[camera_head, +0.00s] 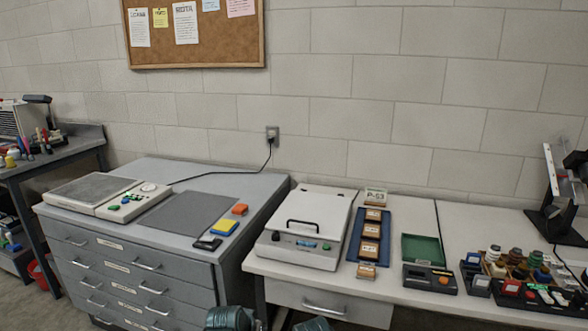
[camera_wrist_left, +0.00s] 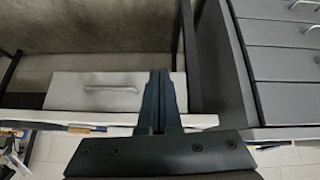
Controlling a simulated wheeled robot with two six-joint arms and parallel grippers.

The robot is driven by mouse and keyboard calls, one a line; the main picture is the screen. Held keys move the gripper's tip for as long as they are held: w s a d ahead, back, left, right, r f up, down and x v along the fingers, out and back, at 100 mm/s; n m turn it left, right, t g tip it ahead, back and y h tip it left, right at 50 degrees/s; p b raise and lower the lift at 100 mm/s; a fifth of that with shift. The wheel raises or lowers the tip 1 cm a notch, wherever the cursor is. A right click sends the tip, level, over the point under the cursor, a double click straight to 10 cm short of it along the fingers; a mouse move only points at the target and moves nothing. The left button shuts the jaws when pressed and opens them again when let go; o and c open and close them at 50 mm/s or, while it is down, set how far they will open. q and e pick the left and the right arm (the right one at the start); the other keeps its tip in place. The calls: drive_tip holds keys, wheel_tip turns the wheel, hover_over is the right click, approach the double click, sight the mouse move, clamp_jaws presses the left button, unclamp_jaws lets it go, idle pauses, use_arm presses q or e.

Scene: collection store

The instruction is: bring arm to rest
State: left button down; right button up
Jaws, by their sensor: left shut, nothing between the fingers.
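My left gripper (camera_wrist_left: 159,78) shows in the left wrist view with its two dark fingers pressed together and nothing between them. It is in free space in front of the furniture, between a white drawer (camera_wrist_left: 66,92) and the grey drawer cabinet (camera_wrist_left: 290,82). In the head view only teal parts of my own arms show at the bottom edge, and no fingertips are visible there. My right gripper is not in view.
The grey cabinet (camera_head: 130,270) carries a scale (camera_head: 105,197) and a grey mat (camera_head: 188,217). The white table (camera_head: 465,212) holds a lidded device (camera_head: 308,225), a blue tray (camera_head: 354,254), a green-lined box (camera_head: 423,250) and several small items. A corkboard (camera_head: 192,50) hangs above.

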use_arm(q)
drive_tip(key=s+a+f+n+g+y+p, duration=0.1)
drive_tip(key=s+a+f+n+g+y, duration=0.15)
drive_tip(key=s+a+g, duration=0.65)
drive_tip(key=s+d+r+m+t+p, duration=0.1)
drive_tip(key=s+d+r+m+p, duration=0.1)
drive_tip(key=d+r+p, duration=0.4)
drive_tip(key=s+d+r+m+y+p, duration=0.1)
drive_tip(key=s+d+r+p, duration=0.4)
drive_tip(key=r+p, duration=0.6)
drive_tip(key=shift+d+m+t+p, duration=0.4)
drive_tip(key=shift+d+m, duration=0.05)
drive_tip(key=shift+d, duration=0.25)
drive_tip(key=shift+s, duration=0.1)
